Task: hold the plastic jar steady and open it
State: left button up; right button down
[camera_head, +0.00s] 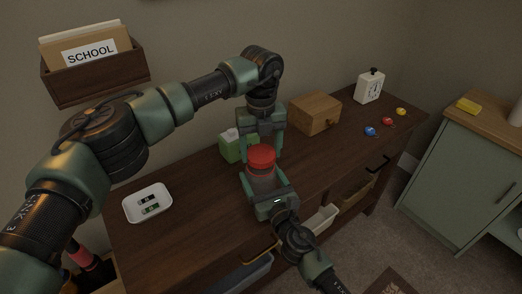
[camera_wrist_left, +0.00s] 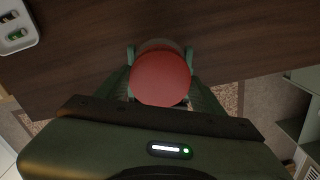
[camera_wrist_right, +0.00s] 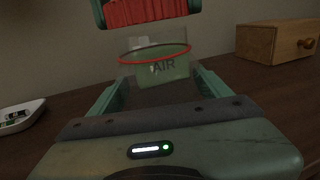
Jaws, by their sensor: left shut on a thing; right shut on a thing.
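The clear plastic jar (camera_head: 263,183) stands over the front part of the dark wooden sideboard, with a thin red ring (camera_wrist_right: 155,59) around its upper part. My right gripper (camera_head: 264,181) comes from the front and is shut on the jar body, a finger on each side. The ridged red lid (camera_head: 261,156) is above the jar. My left gripper (camera_head: 261,147) points down from above and is shut on the lid. In the right wrist view, a gap shows between the lid (camera_wrist_right: 145,12) and the red ring. The left wrist view shows the lid (camera_wrist_left: 161,79) from above.
A green box marked AIR (camera_wrist_right: 163,68) stands behind the jar. A white tray (camera_head: 130,213) lies left, a wooden box (camera_head: 315,114) and white timer (camera_head: 370,87) back right. Small coloured items (camera_head: 388,121) lie right.

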aim_at(261, 153)
pick_arm(q)
jog(key=shift+r, duration=2)
pick_arm(e)
grip_release()
